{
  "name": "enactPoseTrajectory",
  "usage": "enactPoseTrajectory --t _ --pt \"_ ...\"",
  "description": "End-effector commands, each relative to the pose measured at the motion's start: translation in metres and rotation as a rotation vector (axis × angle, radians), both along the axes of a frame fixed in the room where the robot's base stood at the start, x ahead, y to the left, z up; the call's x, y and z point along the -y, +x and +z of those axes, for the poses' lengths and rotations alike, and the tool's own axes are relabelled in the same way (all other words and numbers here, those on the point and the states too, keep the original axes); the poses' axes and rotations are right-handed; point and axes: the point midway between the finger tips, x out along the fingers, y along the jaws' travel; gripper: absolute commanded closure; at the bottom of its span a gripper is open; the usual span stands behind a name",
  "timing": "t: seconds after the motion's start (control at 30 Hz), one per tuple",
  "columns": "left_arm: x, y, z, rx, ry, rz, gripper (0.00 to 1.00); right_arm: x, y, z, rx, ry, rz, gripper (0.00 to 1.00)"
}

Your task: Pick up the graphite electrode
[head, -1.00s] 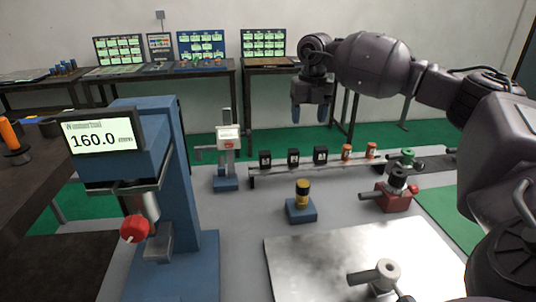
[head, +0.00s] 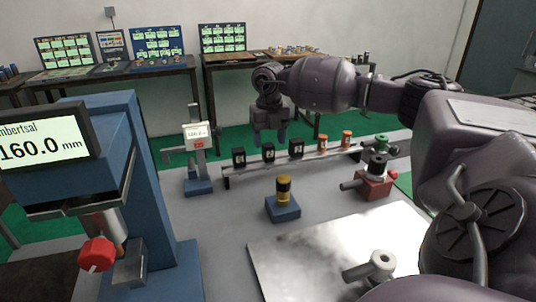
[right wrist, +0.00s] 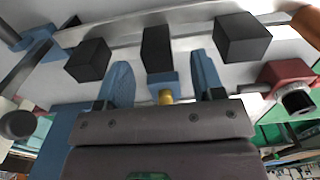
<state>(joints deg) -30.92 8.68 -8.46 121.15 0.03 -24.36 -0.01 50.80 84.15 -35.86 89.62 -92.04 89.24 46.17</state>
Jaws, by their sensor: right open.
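Three black block-shaped electrodes stand in a row on a raised rail: a left one (head: 238,156), a middle one (head: 268,153) and a right one (head: 297,148). I cannot tell from their look which is meant as the graphite one. My right gripper (head: 270,136) is open and empty, fingers down, just above and behind the middle block. In the right wrist view, its two blue fingers (right wrist: 163,78) are spread apart, with the middle black block (right wrist: 157,48) roughly in line with the gap and no contact visible. My left gripper is not in view.
Two orange electrodes (head: 323,142) share the rail (head: 228,180), to the right. A blue height gauge (head: 198,187), a yellow-black cylinder on a blue base (head: 283,189) and a red fixture (head: 375,187) stand close by. A blue measuring stand (head: 130,165) reading 160.0 mm is at left.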

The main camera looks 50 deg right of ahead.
Motion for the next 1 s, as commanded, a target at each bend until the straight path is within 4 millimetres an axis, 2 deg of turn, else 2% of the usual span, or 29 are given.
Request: enactPoseTrajectory --t 0.03,0.23,0.53,0.9,1.0 --pt "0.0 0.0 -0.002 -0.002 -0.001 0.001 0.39 -0.001 0.0 -0.01 -0.006 0.001 0.001 0.38" --pt "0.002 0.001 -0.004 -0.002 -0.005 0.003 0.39 -0.002 0.001 -0.037 -0.007 0.0 0.0 0.38" --pt "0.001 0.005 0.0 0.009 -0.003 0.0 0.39 -0.001 0.001 -0.042 -0.002 0.0 0.0 0.38" --pt "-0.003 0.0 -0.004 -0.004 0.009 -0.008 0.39 -0.002 0.001 -0.042 -0.002 0.0 0.0 0.94" --pt "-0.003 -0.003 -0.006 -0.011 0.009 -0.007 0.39 -0.001 0.001 -0.041 -0.002 0.0 0.0 0.94"
